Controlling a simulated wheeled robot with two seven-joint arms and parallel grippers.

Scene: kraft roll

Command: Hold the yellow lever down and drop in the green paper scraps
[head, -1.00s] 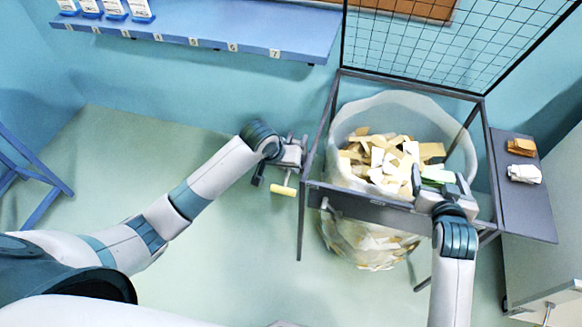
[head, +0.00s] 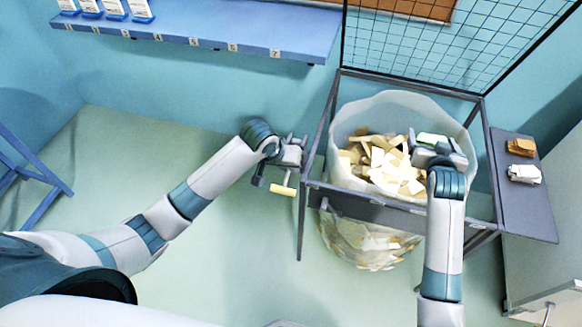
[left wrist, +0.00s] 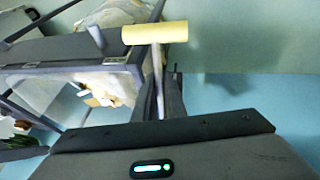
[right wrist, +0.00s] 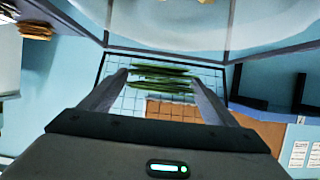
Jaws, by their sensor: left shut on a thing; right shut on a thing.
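The yellow lever (head: 283,189) sticks out at the left side of the grey frame. My left gripper (head: 284,168) is shut at the lever; in the left wrist view the yellow handle (left wrist: 154,32) and its metal stem show beyond the fingers. My right gripper (head: 434,146) is shut on the green paper scraps (head: 433,139), a stack seen edge-on between the fingers in the right wrist view (right wrist: 163,78). It holds them above the right part of the clear bag (head: 372,101), which contains many cream and tan scraps (head: 380,160).
The grey frame (head: 332,120) surrounds the bag's mouth, with a wire grid (head: 430,50) behind it. A side shelf (head: 535,215) at the right carries a brown bundle (head: 521,147) and a white bundle (head: 525,174). A blue numbered shelf (head: 220,25) is at the upper left.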

